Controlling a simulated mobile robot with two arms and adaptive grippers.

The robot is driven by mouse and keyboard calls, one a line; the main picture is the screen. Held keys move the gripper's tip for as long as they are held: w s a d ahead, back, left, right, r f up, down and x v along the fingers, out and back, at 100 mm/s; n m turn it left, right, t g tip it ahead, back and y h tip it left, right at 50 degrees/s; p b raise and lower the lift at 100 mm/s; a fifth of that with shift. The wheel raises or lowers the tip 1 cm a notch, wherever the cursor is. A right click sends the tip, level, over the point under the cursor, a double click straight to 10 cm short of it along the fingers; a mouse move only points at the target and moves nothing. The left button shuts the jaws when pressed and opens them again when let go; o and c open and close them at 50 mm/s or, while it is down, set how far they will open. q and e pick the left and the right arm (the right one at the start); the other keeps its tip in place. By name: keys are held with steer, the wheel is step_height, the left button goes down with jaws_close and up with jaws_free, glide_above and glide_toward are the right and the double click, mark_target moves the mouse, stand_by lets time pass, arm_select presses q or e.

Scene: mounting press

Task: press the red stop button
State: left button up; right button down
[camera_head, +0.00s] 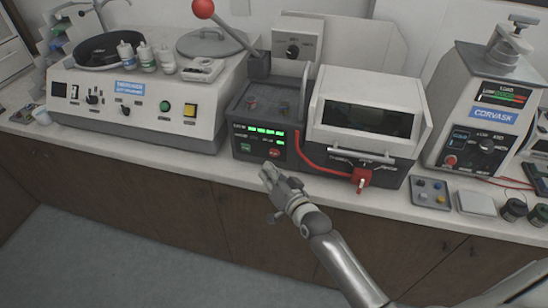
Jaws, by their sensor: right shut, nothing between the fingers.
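The mounting press (262,105) stands on the bench near the middle, with lit green bars on its dark front panel. A red button (274,152) sits low on that panel, with a green button (245,147) to its left. My right gripper (268,172) is shut and empty. Its tip shows just below the red button in the picture, in front of the bench edge. The red button is uncovered, and a gap shows between it and the fingertips. My left gripper is not in view.
A red lever ball (203,8) rises above the press. A white-lidded unit (366,115) with a red cable and red connector (362,178) stands to the right. A polisher (135,105) is at left, a Corvask unit (484,118) at right. The bench front strip (215,166) is clear.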

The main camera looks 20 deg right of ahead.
mark_target(274, 153)
steer(key=shift+w+d, duration=0.65)
steer(key=shift+w, duration=0.3)
steer(key=shift+w+d, duration=0.1)
steer(key=shift+w, duration=0.05)
stand_by(0.7)
steer(key=shift+w+d+b, duration=0.15)
steer(key=shift+w+b, duration=0.05)
steer(key=shift+b, duration=0.1)
steer(key=shift+w+d, duration=0.2)
steer(key=shift+w, duration=0.1)
stand_by(0.8)
steer(key=shift+s+r, duration=0.1)
steer(key=shift+s+a+p, duration=0.45)
steer(key=shift+s, duration=0.15)
